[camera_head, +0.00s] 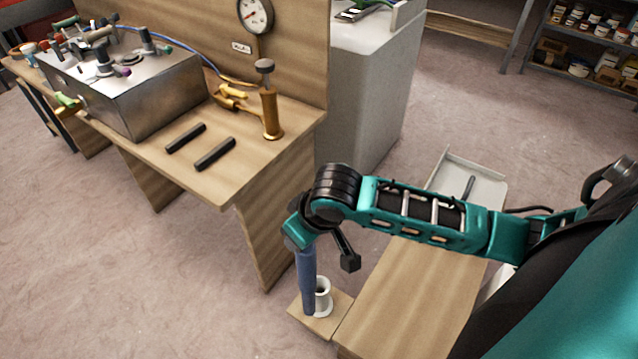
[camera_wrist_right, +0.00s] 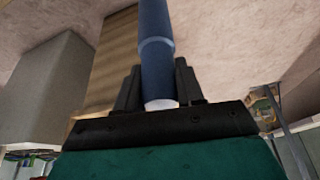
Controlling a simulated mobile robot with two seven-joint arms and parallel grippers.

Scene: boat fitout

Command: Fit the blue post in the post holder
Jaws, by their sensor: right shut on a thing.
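The blue post (camera_head: 307,279) hangs roughly upright below my right gripper (camera_head: 303,241). In the right wrist view, the post (camera_wrist_right: 156,45) runs between the two dark fingers of the gripper (camera_wrist_right: 157,78), which is shut on it. The white post holder (camera_head: 324,297) is a short open cylinder on a small wooden plate. The post's lower end shows just left of the holder and overlaps its left side in the head view. I cannot tell whether the two touch. My left gripper is not in view.
The plate (camera_head: 334,326) adjoins a wooden bench (camera_head: 415,300) on its right. A grey-white tray (camera_head: 480,163) with a dark rod lies at the bench's far end. The workbench at left holds a metal box (camera_head: 135,85), two black bars and a brass pump (camera_head: 270,108).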

